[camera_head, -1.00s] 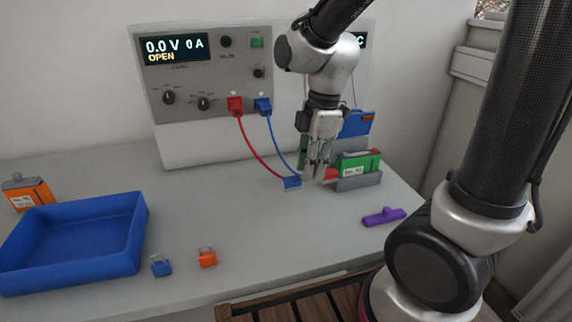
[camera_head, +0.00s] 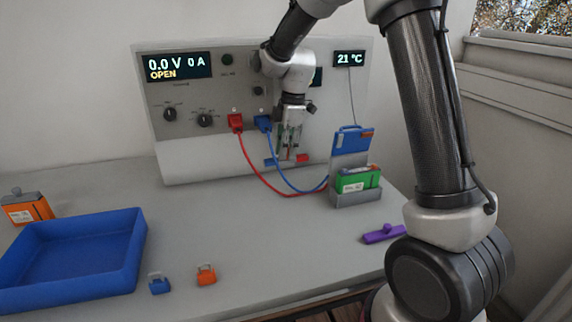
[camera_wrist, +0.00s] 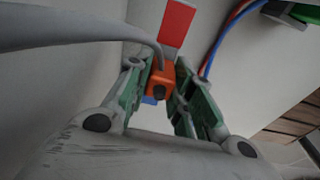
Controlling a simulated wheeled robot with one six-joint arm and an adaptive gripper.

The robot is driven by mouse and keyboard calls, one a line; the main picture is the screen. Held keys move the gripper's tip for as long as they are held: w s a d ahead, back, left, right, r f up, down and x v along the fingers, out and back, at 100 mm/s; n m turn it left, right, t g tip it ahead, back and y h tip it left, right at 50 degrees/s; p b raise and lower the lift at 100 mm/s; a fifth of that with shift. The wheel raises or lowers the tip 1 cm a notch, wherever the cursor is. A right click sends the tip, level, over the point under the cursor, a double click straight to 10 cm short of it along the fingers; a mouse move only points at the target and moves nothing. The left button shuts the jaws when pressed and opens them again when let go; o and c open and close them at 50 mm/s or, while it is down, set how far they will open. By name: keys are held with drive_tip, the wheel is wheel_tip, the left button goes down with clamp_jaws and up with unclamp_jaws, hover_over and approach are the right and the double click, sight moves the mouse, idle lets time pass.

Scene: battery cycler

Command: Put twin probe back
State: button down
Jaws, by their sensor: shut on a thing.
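The twin probe has a red end (camera_head: 303,158) and a blue end (camera_head: 270,162). My gripper (camera_head: 290,152) is shut on its middle and holds it above the table, in front of the cycler's lower front. In the wrist view, an orange block (camera_wrist: 160,80) sits between the fingertips, with a red piece (camera_wrist: 177,24) beyond it and a little blue below.
A grey holder (camera_head: 355,201) with a green battery (camera_head: 352,183) and a blue-topped upright (camera_head: 351,139) stands right of my gripper. A purple piece (camera_head: 383,234), blue tray (camera_head: 72,278), orange battery (camera_head: 27,208) and two small clips (camera_head: 159,284), (camera_head: 206,275) lie around. The middle table is clear.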

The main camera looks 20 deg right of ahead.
sight(286, 163)
wheel_tip(286, 163, down, 5)
drive_tip(key=shift+r, duration=0.15)
drive_tip(key=shift+w+f, duration=0.2)
drive_tip(key=shift+f, duration=0.15)
drive_tip(key=shift+f, duration=0.1)
drive_tip(key=c, duration=1.3)
unclamp_jaws()
drive_tip(key=shift+o, duration=0.2)
